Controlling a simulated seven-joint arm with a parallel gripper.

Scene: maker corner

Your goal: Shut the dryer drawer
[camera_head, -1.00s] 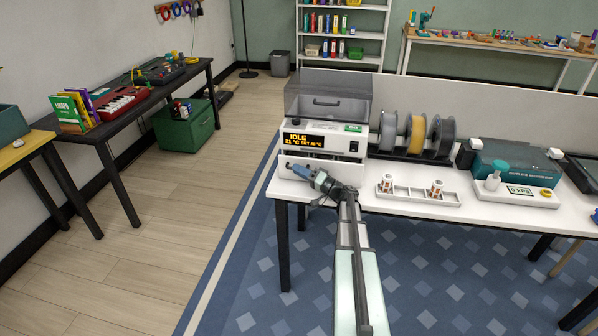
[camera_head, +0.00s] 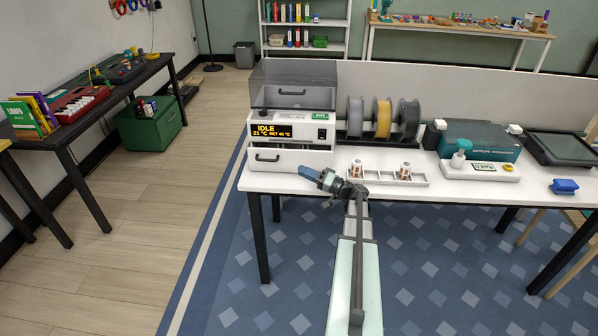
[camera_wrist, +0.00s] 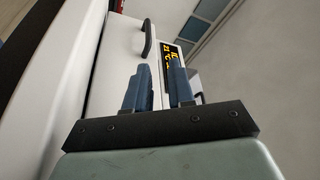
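The filament dryer (camera_head: 318,133) is a white box with a smoky lid and an amber "IDLE" display, at the left end of the white table. Its drawer (camera_head: 300,158) is the white front panel below the display, with a black handle (camera_head: 267,158) at its left. How far the drawer stands out is hard to tell. My gripper (camera_head: 308,172) is in front of the drawer's lower right part, right of the handle, pointing left. In the wrist view, the two blue fingers (camera_wrist: 159,88) are apart with nothing between them; the handle (camera_wrist: 148,38) shows beyond them.
A white tray with copper-coloured parts (camera_head: 385,182) lies on the table right of my gripper. Filament spools (camera_head: 382,120) stand behind it. A teal machine (camera_head: 480,140) and a blue block (camera_head: 564,186) are farther right.

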